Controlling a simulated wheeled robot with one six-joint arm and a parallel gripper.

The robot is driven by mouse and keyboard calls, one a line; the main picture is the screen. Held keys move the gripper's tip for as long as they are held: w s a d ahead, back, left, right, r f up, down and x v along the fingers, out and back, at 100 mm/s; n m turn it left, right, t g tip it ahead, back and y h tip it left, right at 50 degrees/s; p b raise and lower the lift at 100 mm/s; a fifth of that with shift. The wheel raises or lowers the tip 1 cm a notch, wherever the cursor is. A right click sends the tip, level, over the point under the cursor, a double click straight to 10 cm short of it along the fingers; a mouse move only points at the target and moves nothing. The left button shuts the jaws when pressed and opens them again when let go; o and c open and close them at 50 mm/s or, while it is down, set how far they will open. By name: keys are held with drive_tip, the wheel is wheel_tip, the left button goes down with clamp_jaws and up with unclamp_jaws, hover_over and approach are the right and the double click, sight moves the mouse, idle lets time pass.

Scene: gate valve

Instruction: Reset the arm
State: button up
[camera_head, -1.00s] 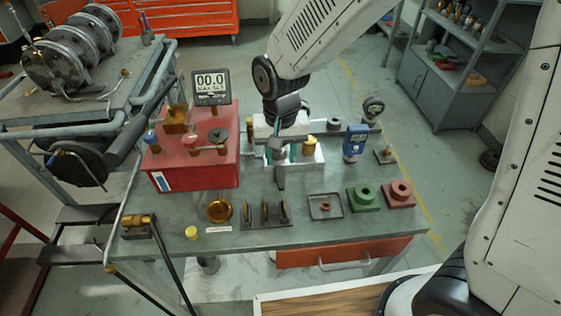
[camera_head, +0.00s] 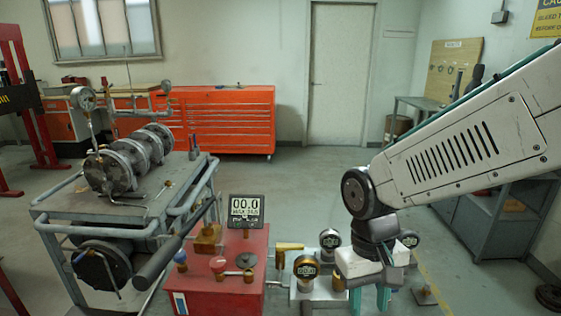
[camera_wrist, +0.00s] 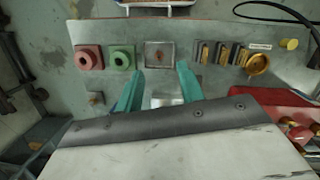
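My gripper (camera_head: 369,300) is at the lower edge of the head view, in front of the gauge stand (camera_head: 318,294) and right of the red box (camera_head: 228,292). Its teal fingers also show in the wrist view (camera_wrist: 160,86), spread apart. A pale surface lies between them in that view; I cannot tell that anything is held. My arm reaches in from the right side of the head view. The fingertips are near the lower frame edge in the head view, so their height above the bench is hard to tell.
Round gauges (camera_head: 305,271) stand beside and behind my gripper. A digital display (camera_head: 246,210) stands at the red box. In the wrist view, a red flange (camera_wrist: 89,57), green flange (camera_wrist: 121,58), square tray (camera_wrist: 160,54) and brass bowl (camera_wrist: 256,64) lie on the bench. A cart (camera_head: 125,205) stands left.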

drive_tip(key=s+d+r+m+t, duration=0.2)
drive_tip(key=s+d+r+t, duration=0.1)
drive_tip(key=s+d+r, duration=0.7)
drive_tip(key=shift+s+d+y, duration=0.2)
drive_tip(key=shift+d+y, duration=0.2)
drive_tip(key=shift+d, duration=0.15)
idle(0.5)
